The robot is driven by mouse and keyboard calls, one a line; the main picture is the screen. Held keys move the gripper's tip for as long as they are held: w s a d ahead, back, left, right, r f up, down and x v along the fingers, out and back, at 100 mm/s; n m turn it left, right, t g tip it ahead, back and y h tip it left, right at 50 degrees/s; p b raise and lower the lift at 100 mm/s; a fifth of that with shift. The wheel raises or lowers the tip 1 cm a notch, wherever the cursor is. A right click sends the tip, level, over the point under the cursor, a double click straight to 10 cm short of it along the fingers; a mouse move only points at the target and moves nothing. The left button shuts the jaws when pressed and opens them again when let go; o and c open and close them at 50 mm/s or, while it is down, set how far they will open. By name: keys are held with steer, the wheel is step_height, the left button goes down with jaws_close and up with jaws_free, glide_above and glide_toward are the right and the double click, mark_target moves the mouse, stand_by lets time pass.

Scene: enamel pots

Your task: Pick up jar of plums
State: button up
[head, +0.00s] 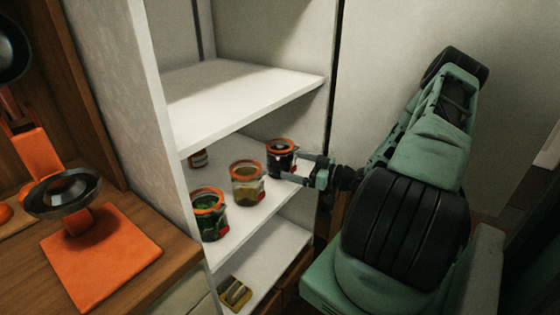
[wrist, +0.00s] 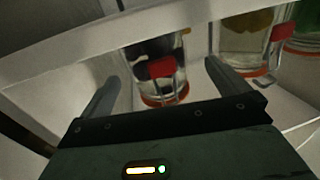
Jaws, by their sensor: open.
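The jar of plums (head: 281,158) appears to be the dark-filled glass jar with an orange rim and a red clasp. It stands upright on the middle shelf, near the cabinet's right side. My gripper (head: 295,165) is open and reaches in from the right, its fingertips at the jar. In the wrist view the jar (wrist: 157,66) shows between and beyond the two spread fingers (wrist: 161,72). I cannot tell whether either finger touches it.
A jar with yellowish contents (head: 246,184) and a green-filled jar (head: 208,214) stand left of it on the same shelf (head: 275,213). A small dark jar (head: 198,159) sits farther back. The upper shelf (head: 240,95) is empty. A tin (head: 235,293) lies below.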

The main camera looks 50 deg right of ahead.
mark_target(284, 160)
steer(key=shift+d+x, duration=0.15)
steer(key=shift+x, duration=1.05)
steer(key=shift+d+x, duration=0.1)
steer(key=shift+x, duration=1.05)
steer(key=shift+w+r, duration=0.1)
steer(key=shift+w, duration=0.05)
steer(key=c, duration=1.8)
steer(key=shift+o, duration=0.2)
steer(key=shift+r, duration=0.1)
